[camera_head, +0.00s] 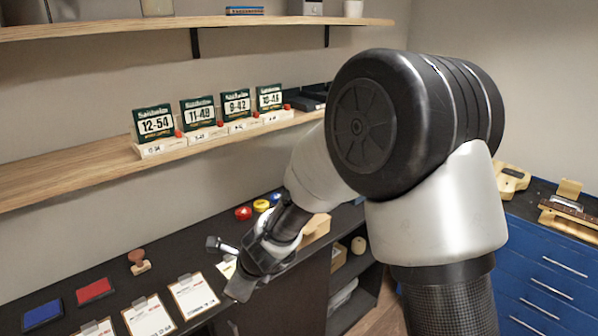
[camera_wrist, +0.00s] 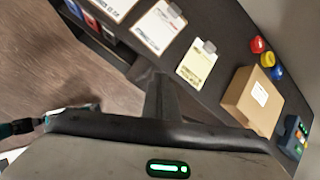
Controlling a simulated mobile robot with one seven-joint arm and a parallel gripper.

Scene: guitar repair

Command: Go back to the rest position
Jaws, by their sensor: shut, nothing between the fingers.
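My gripper (camera_head: 241,287) is shut and empty at the end of my bent arm. In the head view it hangs over the front part of the dark counter, right of the clipboards. In the wrist view my gripper (camera_wrist: 160,98) shows as a dark shape pointing at the counter edge, with clipboards and a cardboard box beyond it. Nothing is held. My large arm joint covers the middle right of the head view.
The dark counter (camera_head: 75,273) bears clipboards (camera_head: 193,294), a stamp (camera_head: 139,262), red and blue ink pads, and coloured round items. A cardboard box (camera_wrist: 252,99) sits nearby. A wooden shelf (camera_head: 70,178) with string packs is above. A blue drawer cabinet (camera_head: 545,275) stands right.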

